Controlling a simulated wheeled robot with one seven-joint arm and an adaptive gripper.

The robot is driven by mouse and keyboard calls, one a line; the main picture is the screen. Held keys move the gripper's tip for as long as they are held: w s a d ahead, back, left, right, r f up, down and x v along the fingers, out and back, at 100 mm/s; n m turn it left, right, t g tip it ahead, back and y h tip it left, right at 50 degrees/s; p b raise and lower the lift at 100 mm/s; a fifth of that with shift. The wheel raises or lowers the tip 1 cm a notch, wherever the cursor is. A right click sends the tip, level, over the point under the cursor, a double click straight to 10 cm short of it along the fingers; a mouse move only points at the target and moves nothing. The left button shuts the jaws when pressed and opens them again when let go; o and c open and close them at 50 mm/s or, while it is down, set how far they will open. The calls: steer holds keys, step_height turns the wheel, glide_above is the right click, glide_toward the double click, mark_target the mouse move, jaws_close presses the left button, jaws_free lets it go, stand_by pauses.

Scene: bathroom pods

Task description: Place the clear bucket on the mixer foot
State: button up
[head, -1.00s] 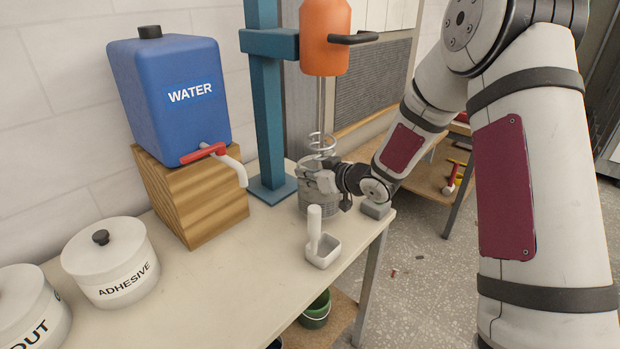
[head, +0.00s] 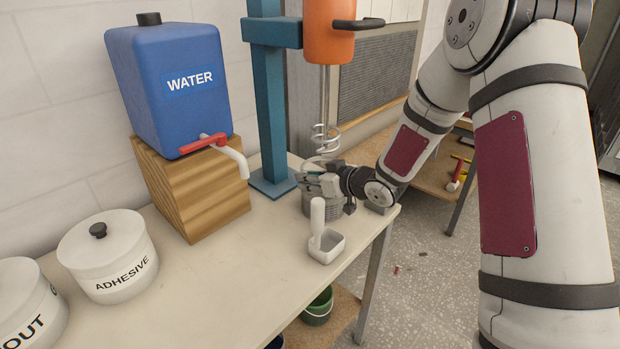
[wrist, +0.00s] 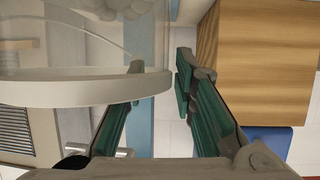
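The clear bucket (head: 318,210) stands below the whisk (head: 325,140) of the orange mixer (head: 330,28), just right of the teal mixer foot (head: 272,186). Whether it rests on the foot or the table is hidden. My gripper (head: 308,180) is at the bucket's top and covers part of it. In the wrist view the bucket's pale rim (wrist: 80,90) crosses the left finger and ends in the gap between the fingers. My gripper (wrist: 160,63) is open there, the right finger clear of the bucket's wall.
The blue water tank (head: 175,95) sits on a wooden block (head: 195,190) to the left. An adhesive pot (head: 108,255) is front left. The table's middle is clear.

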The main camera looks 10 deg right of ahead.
steer(key=shift+r, duration=0.15)
steer(key=s+d+r+m+g+h+p, duration=0.1)
steer(key=s+d+r+m+h, duration=0.1)
steer(key=s+d+r+h, duration=0.55)
steer(key=s+d+r+m+g+h, duration=0.15)
steer(key=s+d+r, duration=0.5)
steer(key=s, duration=0.65)
steer(key=s+a+r+m+g+y, duration=0.1)
steer(key=s+a, duration=0.3)
steer(key=s, duration=0.7)
steer(key=s+a+r+m+g, duration=0.1)
steer(key=s+a+m+g, duration=0.1)
steer(key=s, duration=0.9)
steer(key=a+g, duration=0.1)
steer(key=a, duration=0.1)
steer(key=shift+a+r+g+y, duration=0.25)
steer(key=shift+a+g+y, duration=0.1)
steer(key=shift+a+y, duration=0.05)
